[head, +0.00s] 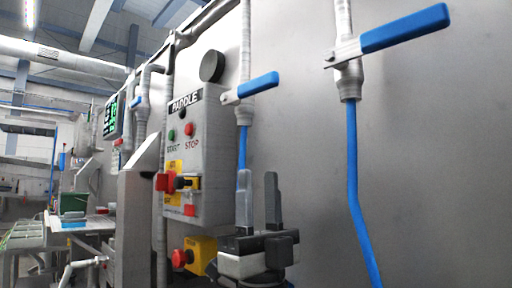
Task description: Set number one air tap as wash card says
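Two air taps with blue lever handles are on vertical pipes along the grey tank wall; I see no number on either. The nearer tap (347,75) has its long lever (405,27) pointing right and slightly up, across the pipe. The farther tap (243,100) has its lever (258,85) also pointing right and slightly up, across its pipe. A blue hose hangs below each. My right gripper (258,185) points up at the lower middle, fingers apart and empty, below the farther tap's lever. My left gripper is out of view. I cannot make out a wash card.
A PADDLE control box (203,150) with start and stop buttons and a red-yellow switch is left of the farther tap. A yellow box with a red button (195,256) sits below it. A green-lit display (112,116) is further left. The wall at right is clear.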

